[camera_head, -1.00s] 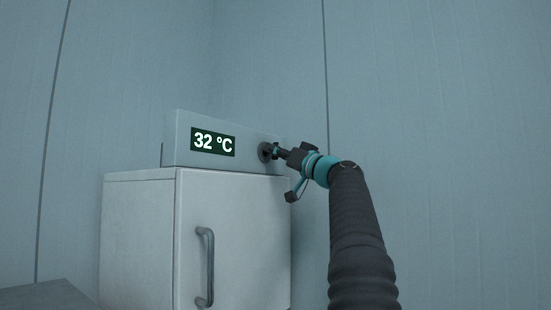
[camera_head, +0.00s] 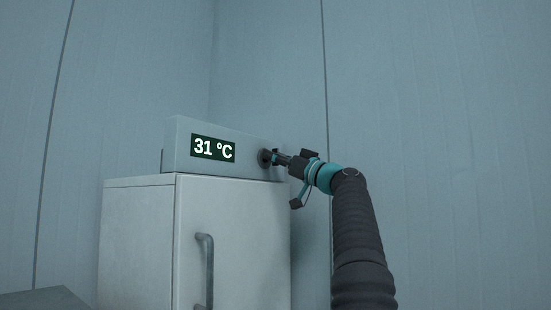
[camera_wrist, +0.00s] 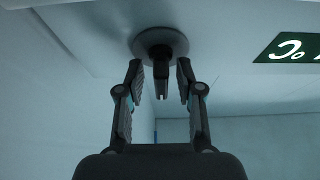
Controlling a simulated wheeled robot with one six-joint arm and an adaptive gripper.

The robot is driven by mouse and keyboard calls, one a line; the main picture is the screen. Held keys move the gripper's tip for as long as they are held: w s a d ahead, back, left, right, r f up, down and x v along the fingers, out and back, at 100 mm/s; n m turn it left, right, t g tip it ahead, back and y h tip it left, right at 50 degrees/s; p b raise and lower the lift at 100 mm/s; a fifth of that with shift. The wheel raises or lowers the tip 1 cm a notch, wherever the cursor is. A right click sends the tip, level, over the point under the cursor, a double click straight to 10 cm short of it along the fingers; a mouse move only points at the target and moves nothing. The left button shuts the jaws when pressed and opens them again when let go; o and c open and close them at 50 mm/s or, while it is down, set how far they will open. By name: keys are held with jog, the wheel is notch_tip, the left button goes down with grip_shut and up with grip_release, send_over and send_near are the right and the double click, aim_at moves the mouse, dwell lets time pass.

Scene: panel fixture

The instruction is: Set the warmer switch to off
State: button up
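The warmer's control box (camera_head: 187,128) stands on top of a pale cabinet. Its lit display (camera_head: 213,148) reads 31 °C. The switch (camera_head: 264,157) is a dark round knob at the right end of the box front. In the wrist view, the switch (camera_wrist: 158,38) shows a round base with a narrow lever sticking out towards me. My gripper (camera_wrist: 160,68) is open, with one finger on each side of the lever and visible gaps between. In the head view, my gripper (camera_head: 276,157) is just in front of the switch and partly covers it. No position markings are readable.
The pale cabinet (camera_head: 232,215) below has a vertical dark handle (camera_head: 206,270). Panelled walls (camera_head: 430,120) stand behind and to the right. A grey surface edge (camera_head: 40,297) shows at the lower left. Free room lies right of the cabinet, around my arm.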

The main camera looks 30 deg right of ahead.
jog(key=shift+s, duration=0.1)
jog(key=v, duration=1.2)
jog(key=shift+d, duration=0.1)
dwell(0.6)
